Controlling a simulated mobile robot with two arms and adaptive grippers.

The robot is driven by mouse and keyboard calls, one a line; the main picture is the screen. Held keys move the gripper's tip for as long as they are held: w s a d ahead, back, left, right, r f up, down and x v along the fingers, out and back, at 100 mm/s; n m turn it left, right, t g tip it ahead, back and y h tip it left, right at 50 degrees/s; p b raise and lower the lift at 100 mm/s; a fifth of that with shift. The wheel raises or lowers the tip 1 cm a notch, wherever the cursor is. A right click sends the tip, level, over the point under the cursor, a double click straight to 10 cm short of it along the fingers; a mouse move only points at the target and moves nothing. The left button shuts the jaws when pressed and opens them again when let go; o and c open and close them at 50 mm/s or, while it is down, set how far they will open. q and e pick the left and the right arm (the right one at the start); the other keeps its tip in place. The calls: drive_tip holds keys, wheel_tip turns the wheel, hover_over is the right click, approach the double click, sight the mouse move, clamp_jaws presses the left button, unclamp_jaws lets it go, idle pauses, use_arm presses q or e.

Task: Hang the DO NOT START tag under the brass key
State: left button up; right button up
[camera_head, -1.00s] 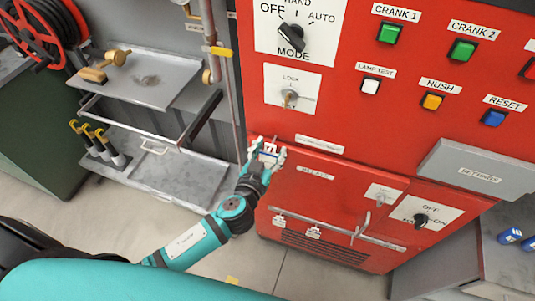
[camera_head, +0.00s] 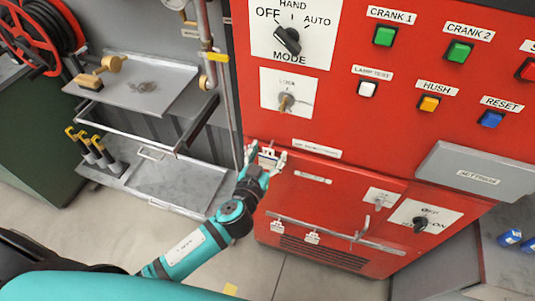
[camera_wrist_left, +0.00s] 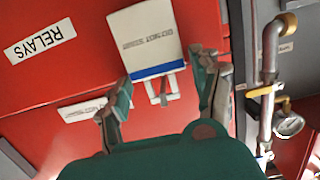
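The DO NOT START tag (camera_wrist_left: 151,35) is white with a blue band and lies flat near the red cabinet face. It also shows small and white in the head view (camera_head: 268,156). A small metal hook (camera_wrist_left: 160,90) shows at its blue-band end; the tag appears to hang there, but the contact is not clear. My left gripper (camera_head: 267,157) is open, its fingers apart on either side of the tag and hook. It shows in the wrist view (camera_wrist_left: 164,100) too. The brass key (camera_head: 286,102) is in the LOCK plate, above and right of my gripper. My right gripper is out of view.
A rail (camera_head: 340,233) with two small white tags crosses the lower cabinet. A grey box (camera_head: 475,170) juts out at right. A pipe with a gauge (camera_wrist_left: 289,123) stands beside the cabinet.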

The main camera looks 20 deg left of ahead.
use_arm(q)
drive_tip(key=shift+o, duration=1)
